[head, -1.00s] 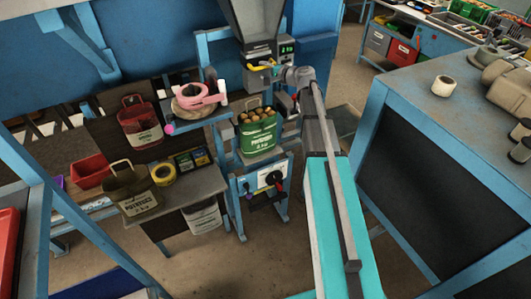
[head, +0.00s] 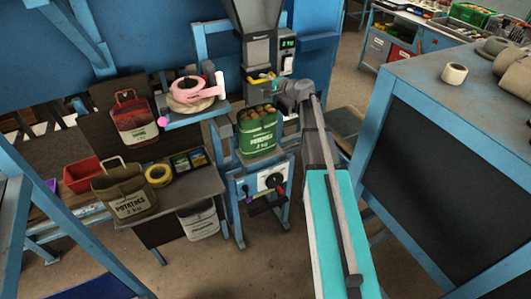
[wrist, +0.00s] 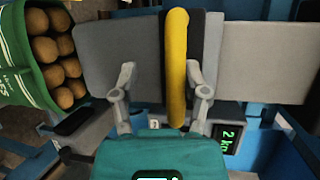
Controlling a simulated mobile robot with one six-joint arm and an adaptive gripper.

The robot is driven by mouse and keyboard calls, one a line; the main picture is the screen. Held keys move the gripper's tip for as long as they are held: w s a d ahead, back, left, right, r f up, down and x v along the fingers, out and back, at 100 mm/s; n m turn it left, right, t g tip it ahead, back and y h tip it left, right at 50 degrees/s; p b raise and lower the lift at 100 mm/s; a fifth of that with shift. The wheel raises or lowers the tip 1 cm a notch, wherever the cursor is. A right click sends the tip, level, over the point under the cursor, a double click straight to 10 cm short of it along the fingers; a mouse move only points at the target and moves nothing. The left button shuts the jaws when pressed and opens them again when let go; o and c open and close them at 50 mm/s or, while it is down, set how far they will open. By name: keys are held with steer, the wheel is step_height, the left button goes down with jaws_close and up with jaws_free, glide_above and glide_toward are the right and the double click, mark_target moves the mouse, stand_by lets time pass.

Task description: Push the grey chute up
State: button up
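The grey chute (head: 258,50) hangs under a grey hopper (head: 258,14), with a yellow handle (head: 262,79) at its lower end. In the wrist view the yellow handle (wrist: 177,65) runs upright across grey plates. My gripper (wrist: 160,72) is open, with one finger on each side of the handle. The right finger is close to the handle and a gap shows at the left one; I cannot tell whether either touches. In the head view my gripper (head: 283,91) is at the handle, its fingers too small to judge.
A green sack of potatoes (head: 257,133) stands open below the chute, close to my gripper; its potatoes also show in the wrist view (wrist: 55,60). A display (head: 288,44) is right of the chute. A pink tape roll (head: 188,88) lies on a shelf to the left.

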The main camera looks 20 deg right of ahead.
mark_target(255, 93)
steer(key=shift+f+b, duration=2.3)
steer(key=shift+f, duration=0.35)
steer(key=shift+s+f, duration=0.1)
steer(key=p+v, duration=0.3)
steer(key=v, duration=1.1)
steer(key=s+a+f+n+g+h+b, duration=0.1)
steer(key=s+a+f+n+g+b, duration=0.1)
steer(key=s+a+f+n+g, duration=0.4)
steer(key=shift+s+a+f+n+g+h, duration=0.55)
steer(key=shift+s+a+f, duration=1)
steer(key=shift+a+f, duration=1.45)
steer(key=shift+a+r, duration=0.45)
steer(key=shift+a, duration=0.05)
